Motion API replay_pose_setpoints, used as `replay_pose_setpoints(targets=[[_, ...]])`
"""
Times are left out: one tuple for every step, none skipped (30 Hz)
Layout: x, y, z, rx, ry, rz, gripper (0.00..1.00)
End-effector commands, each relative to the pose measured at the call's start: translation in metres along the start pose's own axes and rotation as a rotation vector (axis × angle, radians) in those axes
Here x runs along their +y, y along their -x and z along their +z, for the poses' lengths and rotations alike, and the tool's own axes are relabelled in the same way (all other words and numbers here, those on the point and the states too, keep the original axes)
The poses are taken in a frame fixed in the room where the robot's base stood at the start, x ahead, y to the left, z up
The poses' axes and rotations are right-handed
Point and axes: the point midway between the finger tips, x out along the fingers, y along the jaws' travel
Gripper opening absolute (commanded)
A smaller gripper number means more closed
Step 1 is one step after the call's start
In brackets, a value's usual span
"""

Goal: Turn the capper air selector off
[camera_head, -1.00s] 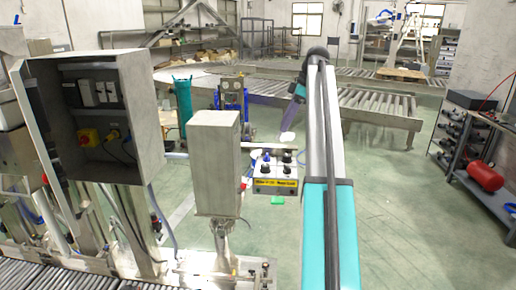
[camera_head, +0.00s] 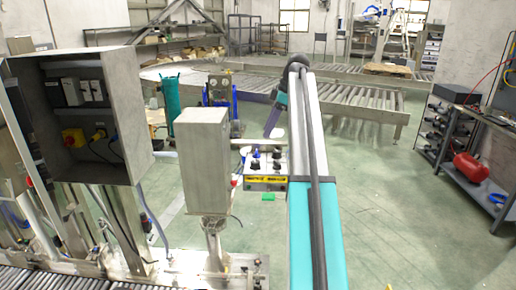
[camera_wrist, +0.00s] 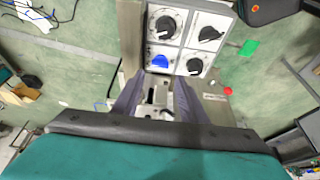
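A small control box (camera_head: 265,183) with a yellow-labelled front and several knobs shows in the head view, partly hidden by my arm. In the wrist view its light panel (camera_wrist: 183,13) carries black knobs at the top left (camera_wrist: 165,26), top right (camera_wrist: 208,33) and lower right (camera_wrist: 195,66), and a blue knob (camera_wrist: 160,61) at the lower left. The labels are too small to read, so I cannot tell which knob is the capper air selector. My gripper (camera_wrist: 157,78) has its two purple-grey fingers apart, just short of the blue knob. It appears empty. In the head view my gripper (camera_head: 269,134) is above and behind the box.
A grey pillar box (camera_head: 202,160) stands left of the control box. An open electrical cabinet (camera_head: 135,110) is farther left. A shelf with a red cylinder (camera_head: 470,167) stands at right. The green floor (camera_head: 390,220) right of my arm is clear.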

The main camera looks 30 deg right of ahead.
Motion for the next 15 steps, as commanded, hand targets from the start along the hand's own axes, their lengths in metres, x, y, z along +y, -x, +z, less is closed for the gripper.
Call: replay_pose_setpoints(targets=[[-0.002, -0.007, -0.001, 0.0, 0.0, -0.003, 0.39], [-0.003, -0.011, -0.001, 0.0, 0.0, -0.003, 0.39], [-0.002, -0.017, -0.001, 0.0, 0.001, -0.003, 0.39], [-0.002, -0.021, -0.002, 0.0, 0.001, -0.002, 0.39], [-0.002, -0.025, -0.002, 0.0, 0.001, -0.003, 0.39], [-0.002, -0.031, -0.001, -0.001, 0.001, -0.003, 0.39], [-0.002, -0.035, -0.002, -0.001, 0.001, -0.003, 0.39], [-0.003, -0.039, -0.002, -0.001, 0.001, -0.003, 0.39], [-0.002, -0.044, -0.001, -0.001, 0.001, -0.002, 0.39], [-0.002, -0.049, -0.001, -0.001, 0.0, -0.002, 0.39], [-0.002, -0.053, -0.001, -0.001, 0.0, -0.003, 0.39], [-0.002, -0.058, -0.001, -0.001, 0.0, -0.003, 0.39], [-0.002, -0.062, -0.001, -0.001, 0.001, -0.002, 0.39], [-0.002, -0.065, -0.001, -0.001, 0.001, -0.002, 0.39], [-0.002, -0.07, -0.001, -0.001, 0.001, -0.002, 0.39]])
